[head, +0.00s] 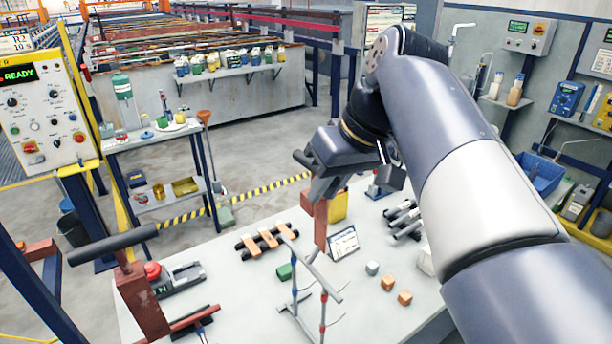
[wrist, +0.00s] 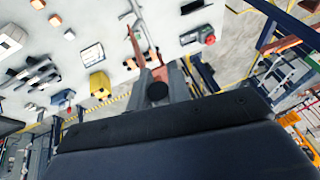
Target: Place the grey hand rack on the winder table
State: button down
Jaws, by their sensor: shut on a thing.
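The grey hand rack (head: 295,258) hangs upright below my gripper (head: 321,194), with a red-brown upper part and thin grey bars below. Its bars carry small red and blue bands and hooks. My gripper is shut on the red-brown part; in the wrist view my gripper (wrist: 157,88) partly hides the rack (wrist: 135,42). The rack is over the near pale table (head: 225,265); I cannot tell whether its lower end touches the top. No label shows which table is the winder table.
A red-brown rack with a dark bar (head: 140,298) stands at left near a red button (head: 152,269).

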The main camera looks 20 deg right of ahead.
jog(key=shift+f, duration=0.35)
jog(key=c, duration=1.3)
grip_release()
jog(key=v, duration=1.2)
